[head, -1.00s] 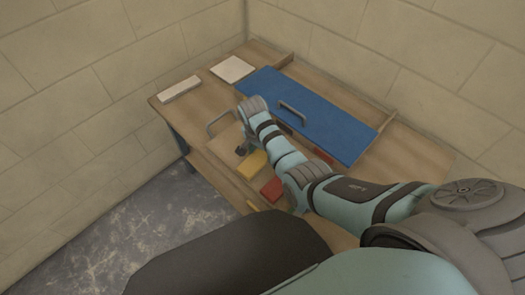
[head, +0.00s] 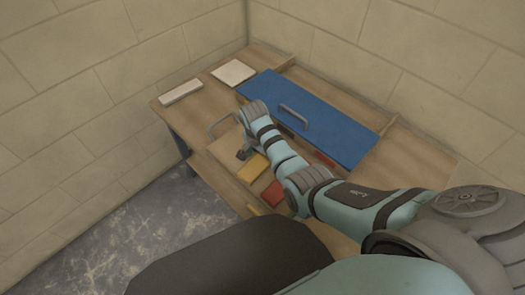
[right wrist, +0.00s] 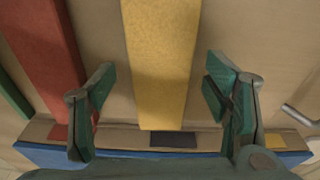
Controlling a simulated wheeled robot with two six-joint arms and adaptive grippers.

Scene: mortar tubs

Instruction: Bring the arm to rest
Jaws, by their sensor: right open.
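My right arm reaches over the wooden bench (head: 190,112) from the lower right. My right gripper (head: 243,154) is small and partly hidden in the head view. In the right wrist view its two green fingers (right wrist: 158,78) stand wide apart, with nothing held between them. Behind the gap lies a yellow piece (right wrist: 162,60), which also shows beside the gripper in the head view (head: 252,168). A red piece (right wrist: 45,65) lies to its left in the wrist view and shows below the arm in the head view (head: 272,193). My left gripper is out of view.
A blue panel (head: 330,130) with a grey handle (head: 293,115) lies across the bench behind my arm. Another grey handle (head: 222,124) stands close to the gripper. A pale square tile (head: 233,72) and a white bar (head: 181,93) lie at the back left. Block walls enclose the corner.

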